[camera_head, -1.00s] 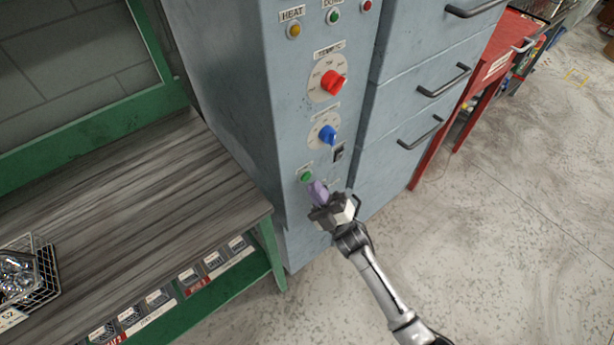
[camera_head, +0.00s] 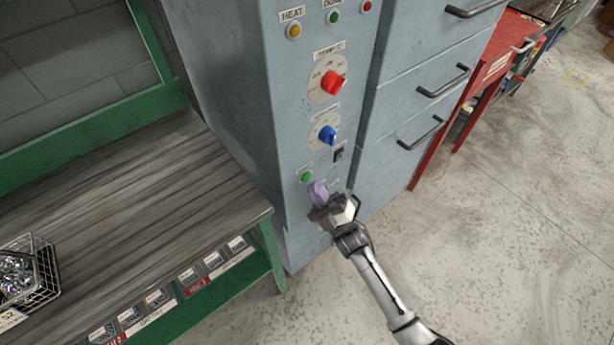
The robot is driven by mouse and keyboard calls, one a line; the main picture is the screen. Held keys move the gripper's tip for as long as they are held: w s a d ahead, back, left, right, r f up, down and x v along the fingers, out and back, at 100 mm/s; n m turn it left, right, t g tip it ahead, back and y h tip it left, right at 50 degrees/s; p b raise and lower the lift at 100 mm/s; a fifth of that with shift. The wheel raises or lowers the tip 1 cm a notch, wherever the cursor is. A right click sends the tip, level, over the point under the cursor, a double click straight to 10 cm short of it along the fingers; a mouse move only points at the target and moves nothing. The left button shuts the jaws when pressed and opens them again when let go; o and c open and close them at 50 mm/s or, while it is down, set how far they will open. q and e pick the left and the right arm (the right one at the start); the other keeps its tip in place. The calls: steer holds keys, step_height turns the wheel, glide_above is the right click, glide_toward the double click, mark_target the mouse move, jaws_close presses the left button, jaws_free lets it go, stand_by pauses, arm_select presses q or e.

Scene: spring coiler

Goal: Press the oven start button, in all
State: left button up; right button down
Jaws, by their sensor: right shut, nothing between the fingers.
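The oven's grey-blue control panel (camera_head: 290,110) stands in the middle of the view. A green button (camera_head: 307,177) sits low on the panel under a small label too small to read. My right gripper (camera_head: 317,188) is shut and empty, its purplish fingertips just below and right of the green button. I cannot tell whether the fingertips touch the panel. The red knob (camera_head: 333,83), the blue knob (camera_head: 328,135) and a black switch (camera_head: 338,154) are above the gripper. My left gripper is not in view.
A green bench with a grey wooden top (camera_head: 130,200) stands left of the oven, with a wire basket (camera_head: 45,275) on it. Oven drawers with dark handles (camera_head: 443,80) and a red table (camera_head: 490,70) are to the right.

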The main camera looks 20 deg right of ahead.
stand_by(0.5)
steer(key=shift+w+a, duration=0.1)
steer(key=shift+w, duration=0.1)
steer(key=shift+w, duration=0.2)
steer(key=shift+w+a+b, duration=0.1)
steer(key=shift+a+b, duration=0.05)
steer(key=shift+b, duration=0.15)
stand_by(0.6)
steer(key=shift+w, duration=0.2)
stand_by(0.6)
steer(key=shift+s, duration=0.15)
steer(key=shift+s+d+p, duration=0.25)
steer(key=shift+s+p, duration=0.1)
steer(key=shift+s, duration=0.25)
